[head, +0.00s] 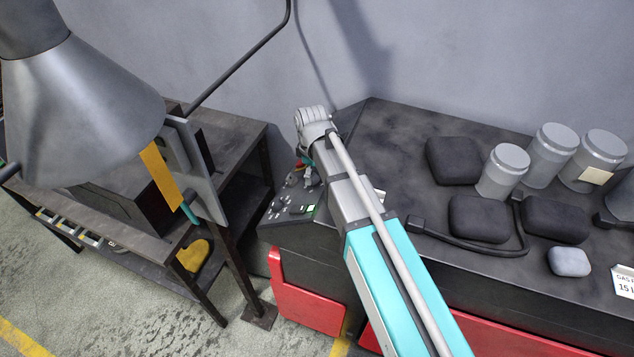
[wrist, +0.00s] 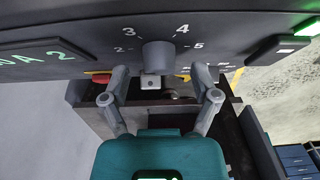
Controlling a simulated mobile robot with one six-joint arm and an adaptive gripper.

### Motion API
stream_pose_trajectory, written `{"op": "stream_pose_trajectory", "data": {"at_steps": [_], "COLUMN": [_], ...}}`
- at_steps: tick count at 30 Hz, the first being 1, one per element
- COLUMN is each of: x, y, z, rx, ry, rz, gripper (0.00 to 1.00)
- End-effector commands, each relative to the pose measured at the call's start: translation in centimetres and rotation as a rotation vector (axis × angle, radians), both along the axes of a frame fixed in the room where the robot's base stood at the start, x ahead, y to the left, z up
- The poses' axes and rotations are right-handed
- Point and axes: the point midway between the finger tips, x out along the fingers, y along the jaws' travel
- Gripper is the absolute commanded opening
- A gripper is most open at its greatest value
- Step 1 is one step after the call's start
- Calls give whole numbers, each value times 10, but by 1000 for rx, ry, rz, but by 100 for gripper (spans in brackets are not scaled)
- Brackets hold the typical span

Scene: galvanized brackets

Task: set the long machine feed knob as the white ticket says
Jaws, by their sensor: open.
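A grey feed knob (wrist: 158,56) sits on the dark machine panel in the wrist view. The scale numbers 2, 3, 4 and 5 show around it. I cannot make out its pointer. My gripper (wrist: 159,74) is open, with one finger on each side just below the knob, apart from it. In the head view the control panel (head: 288,208) is partly hidden by my arm. Another white card (head: 379,195) is mostly hidden behind my arm.
Several grey canisters (head: 504,171) and dark padded blocks (head: 478,218) stand on the bench right of my arm. A dark cable runs there. A large lamp-like cone (head: 85,110) and a shelf frame are on the left. A green lit button (wrist: 308,27) is right of the knob.

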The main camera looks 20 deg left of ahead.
Motion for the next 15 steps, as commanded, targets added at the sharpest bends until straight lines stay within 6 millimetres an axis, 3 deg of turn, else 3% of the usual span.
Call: {"op": "stream_pose_trajectory", "data": {"at_steps": [6,15], "x": [0,0], "y": [0,1], "z": [-15,-19], "rx": [0,0], "ry": [0,0], "rz": [0,1], "gripper": [78,78]}}
